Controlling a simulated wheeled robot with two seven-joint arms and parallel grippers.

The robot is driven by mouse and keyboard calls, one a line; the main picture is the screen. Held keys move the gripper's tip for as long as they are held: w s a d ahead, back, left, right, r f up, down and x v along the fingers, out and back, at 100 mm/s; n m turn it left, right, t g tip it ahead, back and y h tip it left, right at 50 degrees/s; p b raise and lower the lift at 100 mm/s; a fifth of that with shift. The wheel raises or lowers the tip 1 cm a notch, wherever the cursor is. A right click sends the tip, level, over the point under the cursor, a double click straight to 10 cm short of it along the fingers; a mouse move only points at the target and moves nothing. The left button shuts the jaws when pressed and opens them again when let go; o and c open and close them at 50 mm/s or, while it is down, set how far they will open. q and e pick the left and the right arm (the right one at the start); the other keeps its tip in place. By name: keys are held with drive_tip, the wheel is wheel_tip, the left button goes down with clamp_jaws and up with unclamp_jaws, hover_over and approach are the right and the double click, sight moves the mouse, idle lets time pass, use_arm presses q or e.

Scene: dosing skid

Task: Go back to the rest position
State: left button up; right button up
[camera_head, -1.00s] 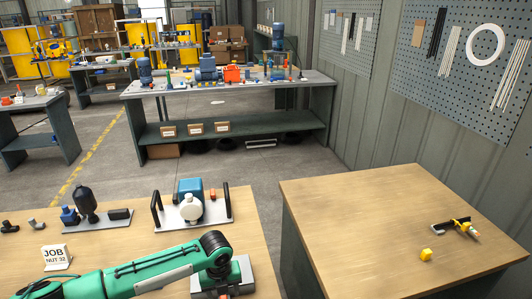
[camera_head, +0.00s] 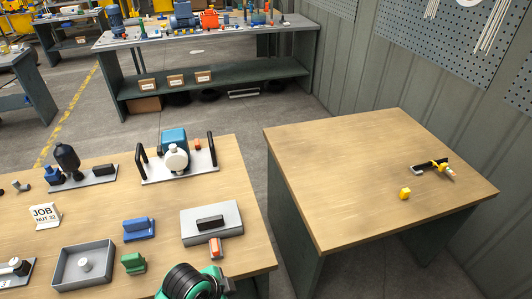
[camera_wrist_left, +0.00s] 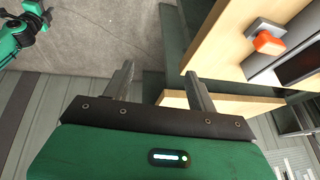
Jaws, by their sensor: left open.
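My left gripper (camera_wrist_left: 160,82) is open in the left wrist view, with its two grey fingers apart and nothing between them. It hangs beside the wooden edge of a bench (camera_wrist_left: 232,92), over the floor. In the head view only a green and black joint of my arm (camera_head: 193,282) shows at the bottom edge, and the left gripper itself is out of that picture.
The near bench (camera_head: 110,220) holds a pump skid with handles (camera_head: 180,165), a grey tray (camera_head: 85,265), a grey plate with a black block (camera_head: 212,225), an orange block (camera_head: 215,248) and blue and green blocks. A second table (camera_head: 350,170) stands right, mostly bare, across a gap.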

use_arm(q)
drive_tip(key=s+a+r+n+y, duration=0.1)
drive_tip(key=s+a+n+y, duration=0.2)
drive_tip(key=s+a+n, duration=1)
wheel_tip(320, 180, down, 32)
drive_tip(key=w+m, duration=0.1)
drive_tip(key=s+a+f+g, duration=0.1)
drive_tip(key=s+a+f, duration=0.1)
drive_tip(key=s+f, duration=0.7)
drive_tip(key=s+a+f+g, duration=0.1)
drive_tip(key=s+a+f, duration=0.1)
drive_tip(key=s+f, duration=0.7)
drive_tip(key=shift+s+f+y, duration=0.15)
drive_tip(key=shift+y, duration=0.25)
drive_tip(key=shift+a, duration=0.1)
